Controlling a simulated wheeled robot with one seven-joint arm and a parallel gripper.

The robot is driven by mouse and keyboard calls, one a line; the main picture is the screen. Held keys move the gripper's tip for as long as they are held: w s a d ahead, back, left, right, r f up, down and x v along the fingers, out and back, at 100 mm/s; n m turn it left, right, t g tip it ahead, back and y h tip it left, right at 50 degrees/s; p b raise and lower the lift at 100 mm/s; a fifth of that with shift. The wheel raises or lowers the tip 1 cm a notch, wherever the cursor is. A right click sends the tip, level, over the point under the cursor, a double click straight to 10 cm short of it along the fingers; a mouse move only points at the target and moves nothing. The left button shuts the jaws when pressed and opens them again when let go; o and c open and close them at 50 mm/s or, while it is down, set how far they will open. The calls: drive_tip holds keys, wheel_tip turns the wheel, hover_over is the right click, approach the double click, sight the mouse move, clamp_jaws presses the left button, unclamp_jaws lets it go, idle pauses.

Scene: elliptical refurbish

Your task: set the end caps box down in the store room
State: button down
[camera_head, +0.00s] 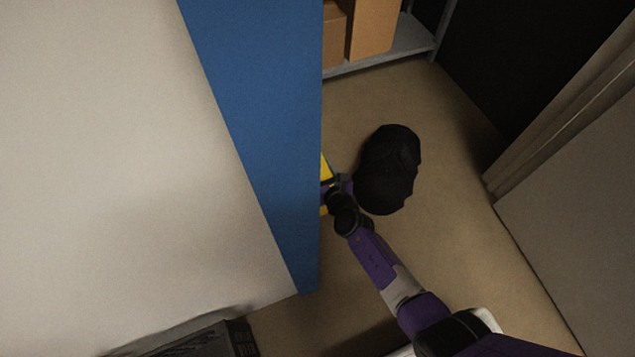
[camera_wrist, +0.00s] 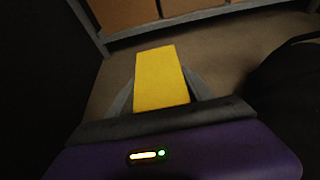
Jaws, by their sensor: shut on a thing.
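The yellow end caps box (camera_wrist: 161,78) is between the two grey fingers of my gripper (camera_wrist: 160,92) in the wrist view. My gripper is shut on it and holds it out in front. In the head view only slivers of the box (camera_head: 325,170) show, beside my gripper (camera_head: 332,184). The rest of it is hidden behind the blue wall edge. The brown floor (camera_head: 460,230) of the room lies below. I cannot tell how high the box is above it.
A blue wall end (camera_head: 265,130) stands close at the left of my arm. A black bag-like object (camera_head: 390,170) lies on the floor just right of my gripper. A grey shelf (camera_head: 400,48) with cardboard boxes (camera_head: 372,27) stands at the back. Floor is clear before the shelf.

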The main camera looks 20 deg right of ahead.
wheel_tip(320, 180, down, 4)
drive_tip(key=b, duration=0.4)
drive_tip(key=shift+w+f, duration=0.1)
drive_tip(key=shift+f, duration=0.25)
drive_tip(key=shift+c, duration=2.1)
unclamp_jaws()
drive_tip(key=shift+a+f, duration=0.1)
drive_tip(key=p+v, duration=0.3)
drive_tip(key=v, duration=0.9)
